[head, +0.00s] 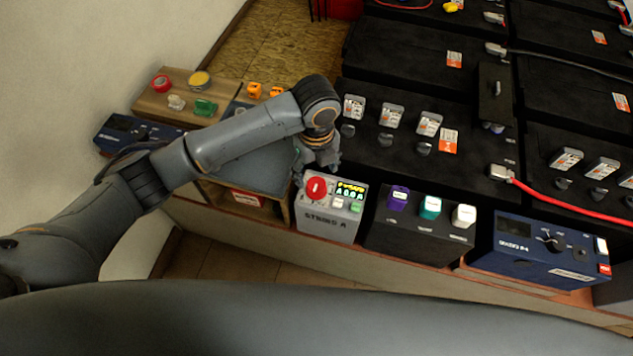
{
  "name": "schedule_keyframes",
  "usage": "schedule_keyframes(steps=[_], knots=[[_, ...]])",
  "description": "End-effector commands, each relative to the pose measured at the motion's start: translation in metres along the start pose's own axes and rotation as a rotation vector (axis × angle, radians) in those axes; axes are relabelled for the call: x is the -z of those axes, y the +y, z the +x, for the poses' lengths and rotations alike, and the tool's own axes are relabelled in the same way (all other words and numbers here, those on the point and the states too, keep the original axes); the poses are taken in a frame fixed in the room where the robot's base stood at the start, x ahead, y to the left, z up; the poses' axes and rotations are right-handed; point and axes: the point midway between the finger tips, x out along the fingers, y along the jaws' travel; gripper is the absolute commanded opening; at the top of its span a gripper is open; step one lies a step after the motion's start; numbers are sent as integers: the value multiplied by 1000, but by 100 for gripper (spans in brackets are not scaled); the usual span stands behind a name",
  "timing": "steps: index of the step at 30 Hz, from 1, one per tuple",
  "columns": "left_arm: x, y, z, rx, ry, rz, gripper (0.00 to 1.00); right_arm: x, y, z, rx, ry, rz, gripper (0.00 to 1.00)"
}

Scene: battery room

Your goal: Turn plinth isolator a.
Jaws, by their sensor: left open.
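I take this red knob to be isolator a. My left gripper (318,171) is open and points down just behind and above the red knob, with its fingers near the back edge of the box. I cannot tell whether a finger touches the knob. My right gripper is not in view.
To the right are a dark box with purple, teal and white switches (420,235) and a blue device (540,250). Black battery blocks (430,95) with tagged terminals fill the back right.

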Motion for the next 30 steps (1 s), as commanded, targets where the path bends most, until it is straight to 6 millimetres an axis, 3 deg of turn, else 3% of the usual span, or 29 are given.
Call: schedule_keyframes(steps=[3, 9, 22, 30], knots=[[1, 1, 26, -3, 2, -1, 68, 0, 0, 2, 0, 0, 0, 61], [1, 0, 52, 0, 1, -1, 68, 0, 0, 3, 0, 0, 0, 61], [0, 0, 61, 1, 0, 0, 68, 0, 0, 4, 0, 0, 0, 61], [0, 0, 61, 1, 0, 0, 13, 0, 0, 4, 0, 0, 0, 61]])
